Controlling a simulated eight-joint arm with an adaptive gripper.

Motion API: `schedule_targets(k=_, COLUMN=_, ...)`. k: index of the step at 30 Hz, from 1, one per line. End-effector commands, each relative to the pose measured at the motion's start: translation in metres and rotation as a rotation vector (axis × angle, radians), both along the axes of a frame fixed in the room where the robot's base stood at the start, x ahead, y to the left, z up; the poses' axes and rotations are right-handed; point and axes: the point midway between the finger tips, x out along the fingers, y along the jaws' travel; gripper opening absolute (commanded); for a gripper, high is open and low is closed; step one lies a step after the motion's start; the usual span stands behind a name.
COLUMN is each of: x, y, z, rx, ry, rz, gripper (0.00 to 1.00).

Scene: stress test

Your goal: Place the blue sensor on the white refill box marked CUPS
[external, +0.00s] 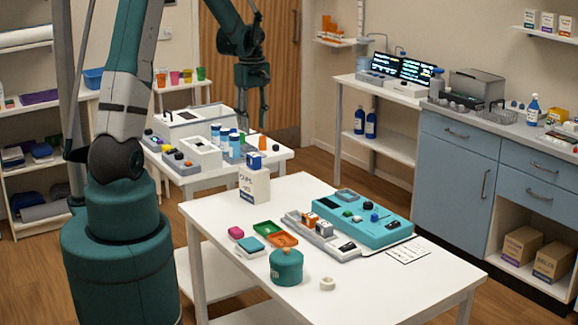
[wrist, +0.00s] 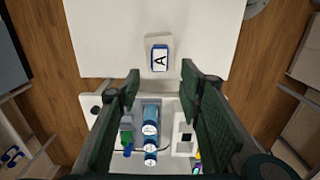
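A small blue block with a white face, which looks like the blue sensor (external: 254,161), rests on top of the box. In the external view my gripper (external: 263,112) hangs above and behind the box, clear of both.
A teal tray (external: 396,229) with small parts lies on the front table (external: 226,214), near a teal lidded pot (external: 286,266) and green and orange dishes. Behind, another table holds blue bottles (external: 234,145) and white bins (external: 201,153).

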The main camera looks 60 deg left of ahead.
Motion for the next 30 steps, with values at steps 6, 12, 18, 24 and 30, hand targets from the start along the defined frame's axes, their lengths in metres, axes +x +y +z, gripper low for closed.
schedule_targets(k=6, x=0.0, y=0.0, z=0.0, rx=0.0, ry=0.0, rz=0.0, gripper=0.36)
schedule_targets(k=12, x=0.0, y=-0.007, z=0.005, rx=0.004, ry=-0.006, rz=-0.019, gripper=0.36)
schedule_targets(k=18, x=-0.001, y=-0.028, z=0.024, rx=0.019, ry=-0.029, rz=-0.088, gripper=0.36)
schedule_targets(k=24, x=-0.004, y=-0.065, z=0.053, rx=0.046, ry=-0.067, rz=-0.208, gripper=0.36)
schedule_targets(k=30, x=-0.011, y=-0.103, z=0.081, rx=0.077, ry=-0.109, rz=-0.336, gripper=0.36)
